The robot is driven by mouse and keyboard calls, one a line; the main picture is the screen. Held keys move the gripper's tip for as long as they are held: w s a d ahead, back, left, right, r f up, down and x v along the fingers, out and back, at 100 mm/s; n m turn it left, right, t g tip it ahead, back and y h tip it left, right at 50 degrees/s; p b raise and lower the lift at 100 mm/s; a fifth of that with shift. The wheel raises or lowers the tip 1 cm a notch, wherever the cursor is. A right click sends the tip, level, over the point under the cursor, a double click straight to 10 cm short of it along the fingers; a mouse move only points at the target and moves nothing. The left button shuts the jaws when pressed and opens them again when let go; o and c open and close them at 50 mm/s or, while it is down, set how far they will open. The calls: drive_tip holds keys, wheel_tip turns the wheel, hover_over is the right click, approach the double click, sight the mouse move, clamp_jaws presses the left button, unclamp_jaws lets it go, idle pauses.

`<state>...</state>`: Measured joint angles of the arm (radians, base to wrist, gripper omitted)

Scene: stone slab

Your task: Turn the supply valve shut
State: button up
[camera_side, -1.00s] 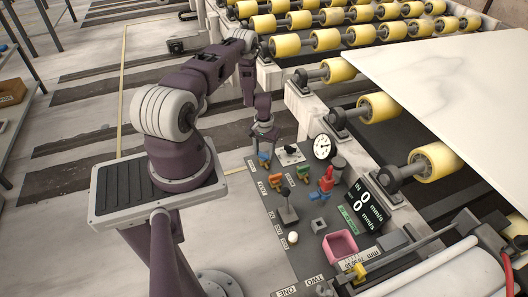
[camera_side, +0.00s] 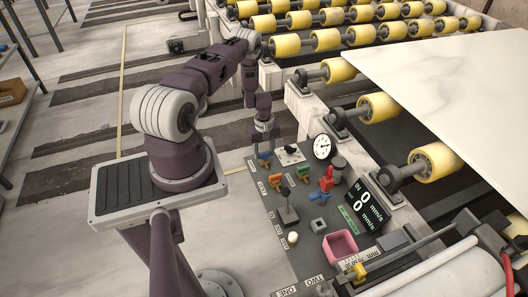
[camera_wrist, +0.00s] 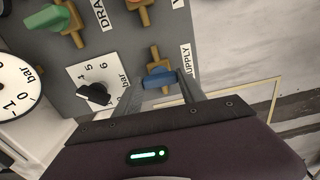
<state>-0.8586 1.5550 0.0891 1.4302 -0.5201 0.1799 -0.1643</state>
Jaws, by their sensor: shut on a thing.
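The supply valve has a blue handle (camera_wrist: 160,78) on a brass body, beside a label ending in "UPPLY" in the wrist view. The handle lies across the line of the brass pipe. My gripper (camera_wrist: 160,84) points down at it, with one finger on each side, shut on the handle. In the side view my gripper (camera_side: 263,152) is at the far left corner of the dark panel, and the blue handle (camera_side: 264,163) shows only in part beneath it.
A black knob on a white dial plate (camera_wrist: 94,94) sits close beside the valve. A green-handled valve (camera_wrist: 48,18) and a round gauge (camera_wrist: 10,88) stand further left.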

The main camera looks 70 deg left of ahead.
sight(264, 153)
drive_tip(key=shift+n, duration=0.3)
idle(0.4)
drive_tip(key=o, duration=1.4)
drive_tip(key=shift+c, duration=0.2)
drive_tip(key=shift+r, duration=0.1)
wheel_tip(264, 153, up, 7)
drive_tip(key=shift+f, duration=0.1)
